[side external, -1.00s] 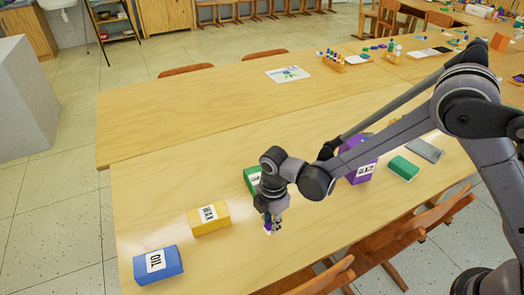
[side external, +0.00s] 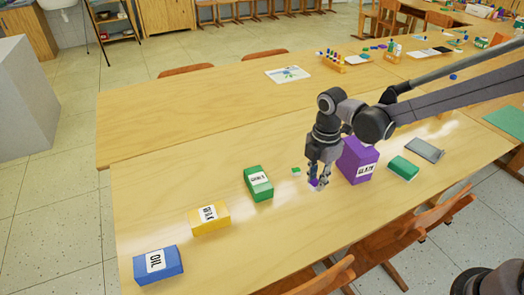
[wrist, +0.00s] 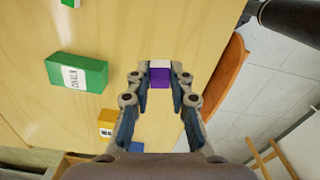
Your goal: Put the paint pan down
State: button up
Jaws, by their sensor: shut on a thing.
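My gripper (side external: 317,180) points down over the near table, just left of the large purple box (side external: 357,160). Its fingers are closed on a small purple and white block, which I take as the paint pan (side external: 314,183). In the wrist view the pan (wrist: 160,75) sits between the fingertips (wrist: 160,78), white on its far part and purple on the near part. I cannot tell whether it touches the table. A small green piece (side external: 296,170) lies on the table just left of my gripper.
Labelled green (side external: 258,183), yellow (side external: 209,219) and blue (side external: 158,265) boxes stand in a slanting row to the left. A green block (side external: 403,168) and a grey flat piece (side external: 422,149) lie right of the purple box. Chairs (side external: 375,235) line the near edge.

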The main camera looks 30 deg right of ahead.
jog(key=d+r+m, duration=0.1)
jog(key=d+r, duration=0.3)
jog(key=d, duration=0.6)
jog(key=d+r, duration=0.4)
jog(key=d, duration=0.5)
jog(key=d+r+m, duration=0.1)
jog(key=d+r, duration=0.3)
jog(key=d, duration=0.6)
send_over(356, 146)
notch_tip(356, 146, down, 7)
jog(key=shift+d+f, duration=0.1)
jog(key=shift+f, duration=2.1)
jog(key=o, duration=0.9)
jog(key=shift+f, duration=0.1)
jog(key=shift+c, duration=0.2)
